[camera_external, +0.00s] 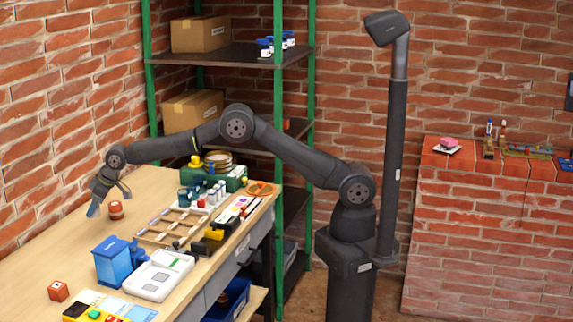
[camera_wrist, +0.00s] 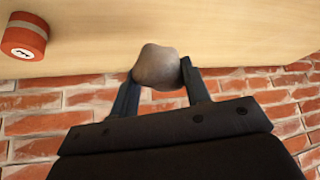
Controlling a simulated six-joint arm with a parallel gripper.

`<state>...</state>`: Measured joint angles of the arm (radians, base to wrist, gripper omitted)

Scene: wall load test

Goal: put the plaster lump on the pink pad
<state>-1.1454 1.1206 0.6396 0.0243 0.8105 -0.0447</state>
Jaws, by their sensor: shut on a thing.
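My gripper (camera_wrist: 160,78) is shut on the grey-brown plaster lump (camera_wrist: 157,66), which sits between the two fingertips in the wrist view. In the external view my gripper (camera_external: 108,198) hangs over the far left part of the wooden table, and the lump cannot be made out there. A small pink thing (camera_external: 449,142) lies on a white square on top of the brick wall at the right. It may be the pink pad, but it is too small to be sure. It is far from my gripper.
A red-orange can (camera_external: 116,210) stands on the table (camera_external: 60,245) close to my gripper. A blue box (camera_external: 112,262), a wooden divided tray (camera_external: 172,226) and a green case (camera_external: 230,178) crowd the table. Green-posted shelves (camera_external: 235,53) stand behind. Tools lie along the right wall's top.

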